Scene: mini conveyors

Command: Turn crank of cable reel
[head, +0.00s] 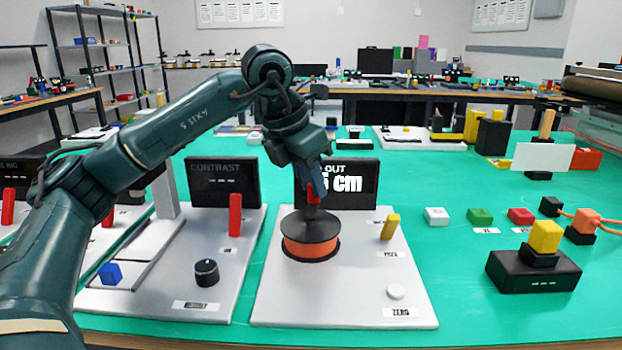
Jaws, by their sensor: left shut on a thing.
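The cable reel (310,247) has a dark round top and an orange drum. It sits on the light grey board (345,303) in the middle of the head view. My left gripper (313,199) points down over the reel and is shut on the crank handle, a small red grip (314,185) above the dark top. The gripper and wrist hide part of the crank. A black display (352,183) behind the reel reads "OUT" and a number ending in "cm"; my wrist covers its left part. My right gripper is not in view.
On the same board stand a yellow lever (390,226) and a white button (396,291) labelled ZERO. The left board holds a red lever (235,215), a black knob (207,272) and a blue block (110,273). A black box with a yellow button (545,236) stands at right.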

